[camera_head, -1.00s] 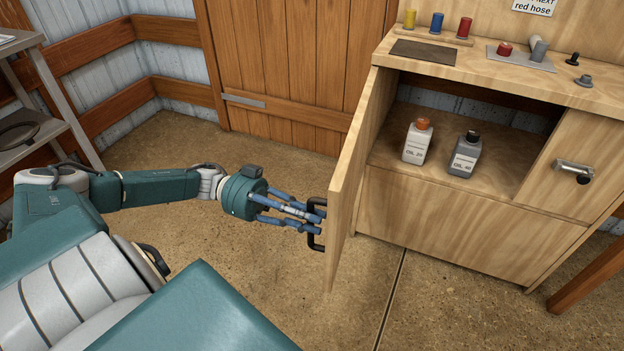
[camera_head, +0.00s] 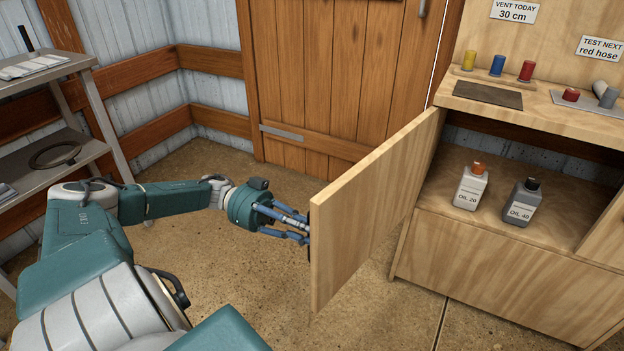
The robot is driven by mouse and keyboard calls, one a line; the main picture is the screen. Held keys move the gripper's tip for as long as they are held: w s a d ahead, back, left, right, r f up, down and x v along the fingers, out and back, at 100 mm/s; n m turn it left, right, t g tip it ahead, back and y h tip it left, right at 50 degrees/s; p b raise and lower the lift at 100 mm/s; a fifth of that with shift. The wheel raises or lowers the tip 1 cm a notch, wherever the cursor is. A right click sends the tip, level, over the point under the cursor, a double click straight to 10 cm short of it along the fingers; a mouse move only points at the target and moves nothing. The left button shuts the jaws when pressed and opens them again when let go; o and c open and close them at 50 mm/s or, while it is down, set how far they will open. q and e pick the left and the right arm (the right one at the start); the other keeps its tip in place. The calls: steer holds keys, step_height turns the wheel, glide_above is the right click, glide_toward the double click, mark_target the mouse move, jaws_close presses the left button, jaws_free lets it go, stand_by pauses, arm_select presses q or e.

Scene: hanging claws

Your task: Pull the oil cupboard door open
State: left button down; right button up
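The oil cupboard door (camera_head: 375,205) is pale wood and stands wide open, swung out to the left of the cupboard (camera_head: 490,270). Its inner face is towards me. The dark door handle (camera_head: 309,224) shows only as a sliver at the free edge; the door hides the rest. My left gripper (camera_head: 300,227), with blue fingers, is at the handle on the door's outer side and appears shut on it; the fingertips are partly hidden. Inside the cupboard stand a white bottle (camera_head: 470,188) marked OIL 20 and a grey bottle (camera_head: 521,204) marked OIL 40. My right gripper is not in view.
A grey shelf rack (camera_head: 75,150) stands at the left. A wooden house door (camera_head: 330,90) is in the back wall. Spools, a dark mat (camera_head: 488,95) and a tray lie on the cupboard top. The floor (camera_head: 370,310) by the door is clear.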

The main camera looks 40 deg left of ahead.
arm_select(q)
steer(key=c, duration=1.6)
jaws_free()
steer(key=shift+c, duration=0.2)
steer(key=v, duration=1.2)
